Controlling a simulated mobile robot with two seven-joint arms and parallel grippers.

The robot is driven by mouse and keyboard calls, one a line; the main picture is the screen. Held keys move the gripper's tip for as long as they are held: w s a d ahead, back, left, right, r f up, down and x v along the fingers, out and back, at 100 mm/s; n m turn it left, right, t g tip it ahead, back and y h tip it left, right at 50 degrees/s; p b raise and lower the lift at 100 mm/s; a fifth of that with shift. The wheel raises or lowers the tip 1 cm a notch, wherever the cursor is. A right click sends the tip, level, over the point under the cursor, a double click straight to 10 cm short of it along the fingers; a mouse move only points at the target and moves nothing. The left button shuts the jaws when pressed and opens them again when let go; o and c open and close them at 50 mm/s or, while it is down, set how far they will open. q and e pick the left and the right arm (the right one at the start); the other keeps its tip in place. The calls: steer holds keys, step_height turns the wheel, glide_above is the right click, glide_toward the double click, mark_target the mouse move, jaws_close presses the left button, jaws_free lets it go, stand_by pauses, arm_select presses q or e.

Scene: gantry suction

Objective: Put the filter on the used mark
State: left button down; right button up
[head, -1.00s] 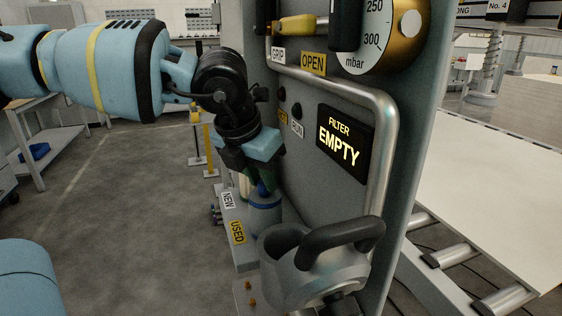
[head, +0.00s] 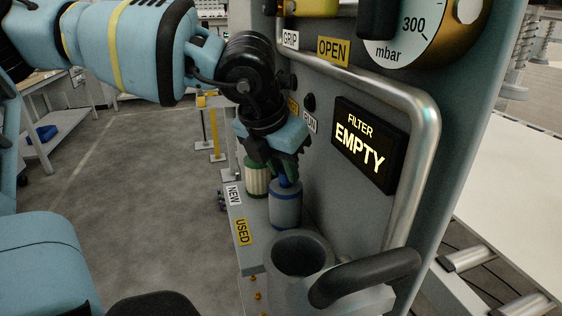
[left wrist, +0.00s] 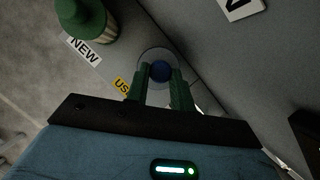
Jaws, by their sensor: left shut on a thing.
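My left gripper (head: 284,170) points down with its green fingers shut on the blue knob of the grey-blue filter (head: 286,207). The filter hangs upright over or stands on the shelf; I cannot tell if its base touches. In the left wrist view the knob (left wrist: 160,72) sits between the fingers (left wrist: 158,86). The yellow USED label (head: 242,231) is on the shelf's front edge, near the filter; the mark's surface is not clearly visible. A cream filter with a green top (head: 257,180) stands behind, near the white NEW label (head: 233,195). My right gripper is out of view.
An open, empty-looking round cup (head: 300,254) with a black handle (head: 364,275) is in front of the filter. The grey panel (head: 330,210) rises close on the right. Its display (head: 366,148) reads FILTER EMPTY. Open floor lies left of the shelf.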

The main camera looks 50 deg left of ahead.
arm_select(q)
steer(key=shift+w+d, duration=0.1)
steer(key=shift+w, duration=0.15)
steer(key=shift+f, duration=0.25)
steer(key=c, duration=1.2)
jaws_free()
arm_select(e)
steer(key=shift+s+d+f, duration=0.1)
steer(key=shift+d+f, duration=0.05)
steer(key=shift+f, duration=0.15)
arm_select(q)
steer(key=shift+s+r, duration=0.15)
steer(key=shift+r, duration=0.4)
steer(key=p+v, duration=0.5)
steer(key=v, duration=0.6)
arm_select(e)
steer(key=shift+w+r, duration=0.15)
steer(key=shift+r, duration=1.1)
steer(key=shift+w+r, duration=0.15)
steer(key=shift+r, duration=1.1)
arm_select(q)
steer(key=shift+r, duration=0.15)
